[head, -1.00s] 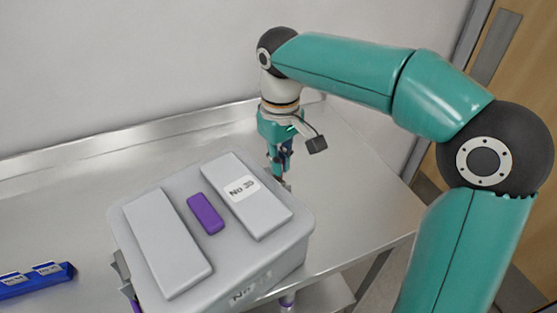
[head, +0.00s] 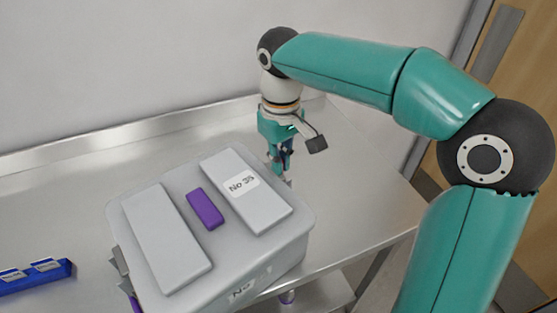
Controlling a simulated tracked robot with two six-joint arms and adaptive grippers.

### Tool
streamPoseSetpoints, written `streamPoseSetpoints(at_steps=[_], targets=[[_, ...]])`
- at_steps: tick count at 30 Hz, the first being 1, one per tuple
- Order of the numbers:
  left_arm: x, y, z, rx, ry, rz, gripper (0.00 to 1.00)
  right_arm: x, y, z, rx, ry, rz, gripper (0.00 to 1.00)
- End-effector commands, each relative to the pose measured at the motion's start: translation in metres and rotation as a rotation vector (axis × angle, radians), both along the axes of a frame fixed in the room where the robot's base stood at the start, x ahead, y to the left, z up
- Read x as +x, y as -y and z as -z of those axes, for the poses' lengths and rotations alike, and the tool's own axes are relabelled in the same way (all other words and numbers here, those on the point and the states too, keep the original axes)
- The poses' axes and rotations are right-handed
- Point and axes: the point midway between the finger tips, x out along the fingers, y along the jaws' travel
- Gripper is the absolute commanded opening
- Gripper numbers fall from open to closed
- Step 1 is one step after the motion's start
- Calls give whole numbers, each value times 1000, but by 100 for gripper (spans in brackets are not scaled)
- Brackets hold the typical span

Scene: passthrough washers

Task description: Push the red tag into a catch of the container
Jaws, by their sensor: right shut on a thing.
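The container (head: 268,262) is a grey lidded box with a "No 35" label on its lid and a purple bar (head: 206,209) in the middle. A grey catch (head: 120,262) shows on its left side. My right gripper (head: 284,176) points down at the container's far right side, close to the wall. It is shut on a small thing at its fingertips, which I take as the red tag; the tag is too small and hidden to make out. Whether it touches the far-side catch cannot be seen. My left gripper is out of view.
The container stands on a metal table (head: 350,205) with a raised back edge at the wall. A blue holder (head: 40,277) with white labels lies at the left edge. The table is clear behind and to the right of the container.

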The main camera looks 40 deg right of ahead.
Motion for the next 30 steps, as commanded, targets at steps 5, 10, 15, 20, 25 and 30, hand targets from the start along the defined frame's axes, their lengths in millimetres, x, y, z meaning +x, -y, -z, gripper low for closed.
streamPoseSetpoints(at_steps=[5, 10, 15, 20, 25, 30], targets=[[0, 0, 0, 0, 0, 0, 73, 0, 0, 1, 0, -3, 0, 15], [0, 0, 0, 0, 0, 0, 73, 0, 0, 1, 1, -3, -1, 36], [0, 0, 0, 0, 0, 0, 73, 0, 0, 1, 0, -3, -1, 36], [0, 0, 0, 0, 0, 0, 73, 0, 0, 1, 0, -3, -1, 58], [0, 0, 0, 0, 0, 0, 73, 0, 0, 1, 0, -2, -1, 62], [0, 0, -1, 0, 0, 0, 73, 0, 0, 0, 0, -2, 0, 62]])
